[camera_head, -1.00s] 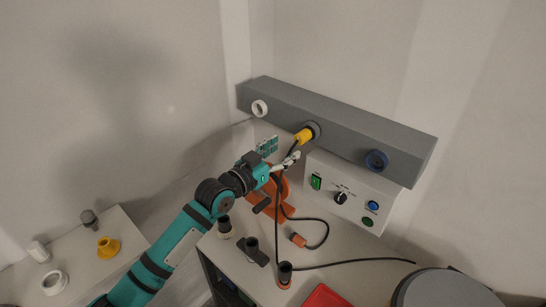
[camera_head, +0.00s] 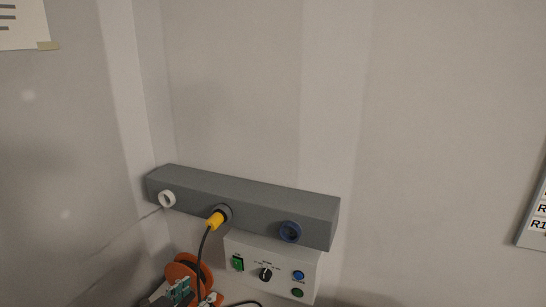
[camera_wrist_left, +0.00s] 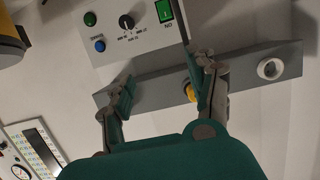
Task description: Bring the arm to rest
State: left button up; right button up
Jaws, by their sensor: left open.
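My left gripper (camera_head: 190,293) shows only in part at the bottom of the head view, in front of an orange reel (camera_head: 181,270). In the left wrist view its two fingers (camera_wrist_left: 163,80) stand apart with nothing between them touching. A yellow plug (camera_head: 214,221) with a black cable sits in the middle port of the grey rail (camera_head: 258,204). In the wrist view the plug (camera_wrist_left: 190,93) is beyond the fingers, partly hidden by one. My right gripper is not in view.
A gauge panel (camera_wrist_left: 32,150) shows at the wrist view's lower left. The bench is mostly out of the head view.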

pick_arm(q)
jog(key=s+f+n+g+y, duration=0.1)
jog(key=s+f+g+y, duration=0.15)
jog(key=s+f, duration=0.45)
jog(key=s+f+g+y, duration=0.15)
jog(key=s+g, duration=0.25)
jog(key=s, duration=0.8)
jog(key=s+f+n+g+y, duration=0.1)
jog(key=s+f+g, duration=0.4)
jog(key=s, duration=0.4)
notch_tip(320, 180, down, 28)
jog(key=s+r+b, duration=0.1)
jog(key=s+b, duration=0.1)
jog(key=s+a+f, duration=0.1)
jog(key=s+f, duration=0.7)
jog(key=f, duration=0.2)
jog(key=s+a+f+g+b, duration=0.1)
jog(key=s+a+f, duration=0.1)
jog(key=s+f, duration=0.7)
jog(key=shift+a+f+b, duration=0.25)
jog(key=shift+f+b, duration=0.05)
jog(key=shift+f, duration=0.05)
jog(key=shift+d, duration=0.1)
